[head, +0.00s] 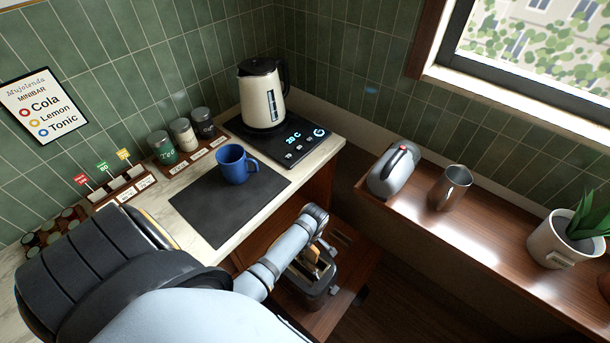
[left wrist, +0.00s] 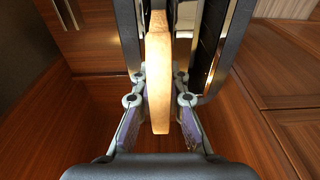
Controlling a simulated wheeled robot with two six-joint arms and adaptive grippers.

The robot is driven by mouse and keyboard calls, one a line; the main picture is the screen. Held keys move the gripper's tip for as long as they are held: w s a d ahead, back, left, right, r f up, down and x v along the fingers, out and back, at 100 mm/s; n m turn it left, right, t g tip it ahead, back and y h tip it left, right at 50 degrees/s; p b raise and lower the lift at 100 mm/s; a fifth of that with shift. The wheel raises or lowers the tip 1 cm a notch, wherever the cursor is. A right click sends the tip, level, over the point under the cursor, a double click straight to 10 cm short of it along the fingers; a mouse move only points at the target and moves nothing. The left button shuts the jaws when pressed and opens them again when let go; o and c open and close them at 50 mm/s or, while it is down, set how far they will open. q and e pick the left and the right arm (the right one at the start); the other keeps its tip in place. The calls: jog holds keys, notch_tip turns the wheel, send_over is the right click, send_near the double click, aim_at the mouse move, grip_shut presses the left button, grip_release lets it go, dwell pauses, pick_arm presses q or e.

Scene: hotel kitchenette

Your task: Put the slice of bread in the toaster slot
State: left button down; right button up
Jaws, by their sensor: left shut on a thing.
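The slice of bread (left wrist: 158,112) is pale with a tan crust and stands edge-on between the fingers of my left gripper (left wrist: 159,82). The gripper is shut on it. The dark toaster (left wrist: 215,45) with bright metal trim lies just beyond, and the far end of the slice lines up with its top. I cannot tell whether that end is inside a slot. In the head view my left arm reaches down over the toaster (head: 318,296), low beside the counter; the wrist partly hides the gripper and bread. My right gripper is not in view.
The counter holds a black mat (head: 215,208), a blue mug (head: 236,165), a kettle (head: 262,95) and several jars (head: 184,135). On the right, a wooden ledge (head: 490,225) bears a grey appliance (head: 394,172), a metal cup (head: 452,187) and a potted plant (head: 555,243).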

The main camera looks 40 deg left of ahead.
pick_arm(q)
jog(key=shift+f+b, duration=0.4)
jog(key=shift+f, duration=1.1)
jog(key=shift+s+d+f, duration=0.1)
jog(key=shift+s, duration=0.1)
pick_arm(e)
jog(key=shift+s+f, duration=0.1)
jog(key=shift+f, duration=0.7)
pick_arm(q)
jog(key=shift+s+f, duration=0.1)
jog(key=c, duration=1.4)
grip_release()
jog(key=shift+f, duration=0.1)
jog(key=shift+o, duration=0.5)
jog(key=shift+f, duration=0.15)
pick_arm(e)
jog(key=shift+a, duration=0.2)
pick_arm(q)
jog(key=shift+r, duration=0.2)
jog(key=r, duration=0.4)
jog(key=d+r, duration=0.1)
jog(key=r, duration=0.7)
jog(key=shift+w+d, duration=0.25)
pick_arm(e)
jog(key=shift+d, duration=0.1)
